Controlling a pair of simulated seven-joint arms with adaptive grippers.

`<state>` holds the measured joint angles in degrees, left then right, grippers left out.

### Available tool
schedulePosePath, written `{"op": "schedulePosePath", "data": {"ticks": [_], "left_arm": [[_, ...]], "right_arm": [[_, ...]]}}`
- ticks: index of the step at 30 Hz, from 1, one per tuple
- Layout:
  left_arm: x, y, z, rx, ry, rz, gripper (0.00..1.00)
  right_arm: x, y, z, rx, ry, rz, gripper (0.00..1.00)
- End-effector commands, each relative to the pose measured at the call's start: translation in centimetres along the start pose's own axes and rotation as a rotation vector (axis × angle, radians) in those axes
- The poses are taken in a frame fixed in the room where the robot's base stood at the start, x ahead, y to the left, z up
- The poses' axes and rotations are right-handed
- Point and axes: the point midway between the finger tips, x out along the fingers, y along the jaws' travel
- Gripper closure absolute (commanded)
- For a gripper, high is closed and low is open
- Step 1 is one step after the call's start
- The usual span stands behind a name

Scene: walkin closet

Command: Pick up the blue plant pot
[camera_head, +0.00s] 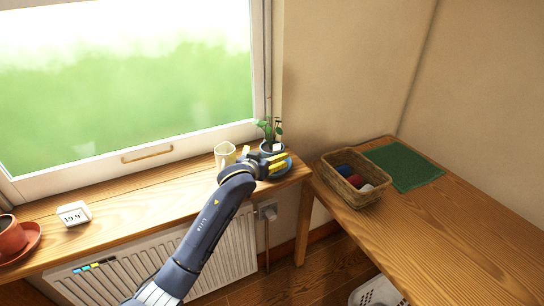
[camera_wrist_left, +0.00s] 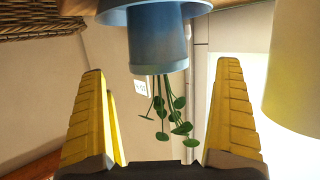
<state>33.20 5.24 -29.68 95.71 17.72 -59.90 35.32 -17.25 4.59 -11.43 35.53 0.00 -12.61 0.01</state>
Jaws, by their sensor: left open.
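The blue plant pot (camera_head: 266,148) stands on a blue saucer (camera_head: 289,166) near the right end of the wooden window sill, with a green plant (camera_head: 270,128) growing from it. My left gripper (camera_head: 281,162) is in front of the pot and hides part of it. In the left wrist view, which is upside down, the pot (camera_wrist_left: 160,45) shows at the top with its leaves hanging below. The yellow fingers of the left gripper (camera_wrist_left: 164,68) are spread wide on either side of it, with gaps between. My right gripper is in neither view.
A cream mug (camera_head: 225,154) stands close left of the pot. A small white display (camera_head: 74,213) and a terracotta pot (camera_head: 10,236) are farther left on the sill. A wicker basket (camera_head: 353,195) and green mat (camera_head: 403,166) sit on the right table. A radiator (camera_head: 225,256) is below.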

Motion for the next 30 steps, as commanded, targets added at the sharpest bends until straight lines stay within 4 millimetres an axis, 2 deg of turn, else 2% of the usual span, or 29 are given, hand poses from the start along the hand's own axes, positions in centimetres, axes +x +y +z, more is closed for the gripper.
{"op": "schedulePosePath", "data": {"ticks": [3,13,24,30], "left_arm": [[1.1,0.0,0.0,0.0,-0.001,0.0,0.0],[2.3,0.1,0.0,0.0,-0.001,0.0,0.0],[6.1,0.3,0.1,0.001,-0.002,-0.001,0.0],[7.0,0.3,0.1,0.0,-0.001,-0.001,0.0]], "right_arm": [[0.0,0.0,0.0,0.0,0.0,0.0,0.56],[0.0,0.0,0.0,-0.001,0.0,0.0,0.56],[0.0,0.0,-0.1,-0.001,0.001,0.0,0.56],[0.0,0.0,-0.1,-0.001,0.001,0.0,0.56]]}}
